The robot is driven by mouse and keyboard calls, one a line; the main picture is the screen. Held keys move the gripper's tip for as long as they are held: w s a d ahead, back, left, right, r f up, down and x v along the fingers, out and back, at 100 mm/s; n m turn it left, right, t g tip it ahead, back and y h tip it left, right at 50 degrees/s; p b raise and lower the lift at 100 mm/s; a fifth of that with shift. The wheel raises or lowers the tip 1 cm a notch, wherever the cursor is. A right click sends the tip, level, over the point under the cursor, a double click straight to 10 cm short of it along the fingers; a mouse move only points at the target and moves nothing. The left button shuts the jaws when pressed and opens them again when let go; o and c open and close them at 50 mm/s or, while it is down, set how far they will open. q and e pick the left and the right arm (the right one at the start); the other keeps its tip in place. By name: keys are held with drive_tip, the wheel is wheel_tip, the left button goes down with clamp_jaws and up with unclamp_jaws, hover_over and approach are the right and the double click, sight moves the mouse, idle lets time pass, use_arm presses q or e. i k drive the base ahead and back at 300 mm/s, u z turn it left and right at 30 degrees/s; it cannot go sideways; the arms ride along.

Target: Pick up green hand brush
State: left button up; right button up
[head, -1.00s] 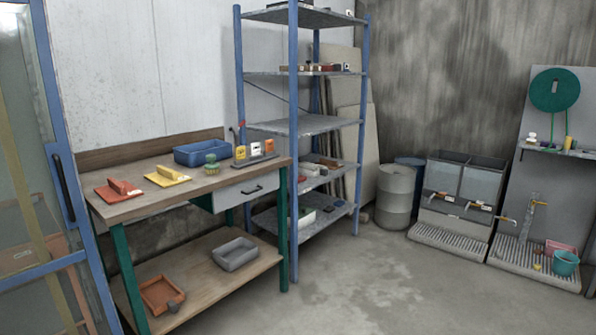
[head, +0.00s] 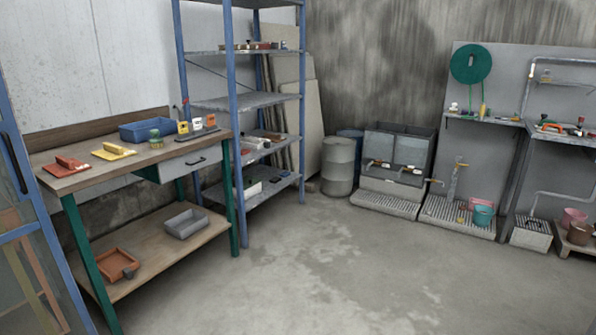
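Some small items with green and red parts (head: 560,129) lie on the wall shelf at the far right, too small to identify. Neither of my grippers is in view.
The bench also holds a red float (head: 65,166), a yellow float (head: 113,151) and a blue bin (head: 148,129). A blue-post rack (head: 230,105), a grey barrel (head: 338,167) and sinks (head: 397,160) line the walls. The middle floor (head: 340,260) is clear.

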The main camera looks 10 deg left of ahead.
sight(155, 142)
drive_tip(key=z, duration=0.05)
drive_tip(key=i, duration=2.65)
drive_tip(key=u, duration=0.75)
drive_tip(key=i, duration=1.3)
drive_tip(key=u, duration=1.95)
drive_tip(key=i, duration=0.75)
drive_tip(key=u, duration=0.6)
